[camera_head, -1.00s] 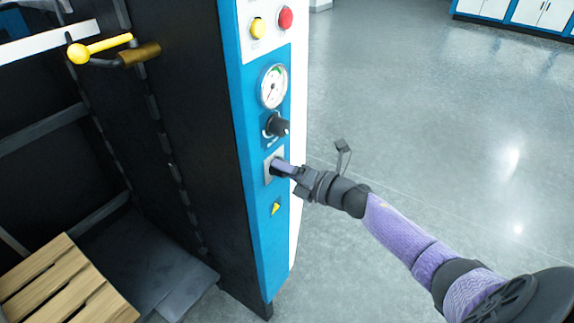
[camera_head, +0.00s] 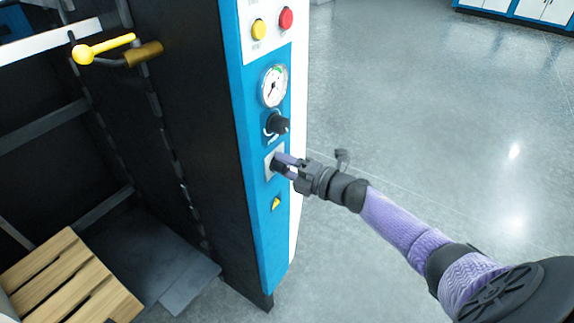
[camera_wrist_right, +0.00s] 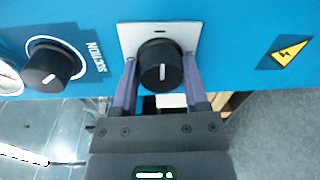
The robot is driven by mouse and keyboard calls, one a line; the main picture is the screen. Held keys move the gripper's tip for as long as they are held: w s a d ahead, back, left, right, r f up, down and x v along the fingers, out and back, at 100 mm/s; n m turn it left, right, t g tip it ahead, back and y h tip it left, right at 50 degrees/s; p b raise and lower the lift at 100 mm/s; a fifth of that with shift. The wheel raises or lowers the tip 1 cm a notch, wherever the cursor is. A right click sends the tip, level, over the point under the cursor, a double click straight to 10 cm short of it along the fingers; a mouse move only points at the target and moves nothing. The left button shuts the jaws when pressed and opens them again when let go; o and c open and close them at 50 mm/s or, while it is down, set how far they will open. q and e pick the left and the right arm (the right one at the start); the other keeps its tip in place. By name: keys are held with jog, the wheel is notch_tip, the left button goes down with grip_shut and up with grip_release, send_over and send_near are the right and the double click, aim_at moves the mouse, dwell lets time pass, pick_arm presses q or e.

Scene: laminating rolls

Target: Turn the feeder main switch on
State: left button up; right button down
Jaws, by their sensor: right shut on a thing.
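The main switch is a black rotary knob (camera_wrist_right: 160,65) on a pale square plate in the blue panel, with a white pointer line on its face. In the right wrist view the line runs upright, toward the short dash on the plate. In the head view the switch (camera_head: 276,166) is partly hidden by the fingers. My right gripper (camera_head: 284,164) is shut on it, with one purple finger on each side of the knob, as the right wrist view (camera_wrist_right: 160,78) shows. My left gripper is not in view.
The suction knob (camera_head: 277,124) and a pressure gauge (camera_head: 274,86) sit above the switch, with yellow (camera_head: 259,28) and red (camera_head: 286,18) buttons higher. A warning label (camera_head: 276,203) is below. A wooden pallet (camera_head: 70,280) lies lower left. The floor at right is clear.

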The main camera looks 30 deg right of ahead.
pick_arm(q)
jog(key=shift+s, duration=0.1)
pick_arm(e)
jog(key=shift+c, duration=0.5)
grip_release()
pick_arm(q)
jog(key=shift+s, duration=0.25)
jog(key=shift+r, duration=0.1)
pick_arm(e)
jog(key=shift+s, duration=0.1)
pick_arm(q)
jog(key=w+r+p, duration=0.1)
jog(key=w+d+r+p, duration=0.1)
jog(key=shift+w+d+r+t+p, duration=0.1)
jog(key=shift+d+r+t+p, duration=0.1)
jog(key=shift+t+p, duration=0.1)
pick_arm(e)
jog(key=v, duration=0.9)
jog(key=shift+s, duration=0.35)
jog(key=shift+d, duration=0.15)
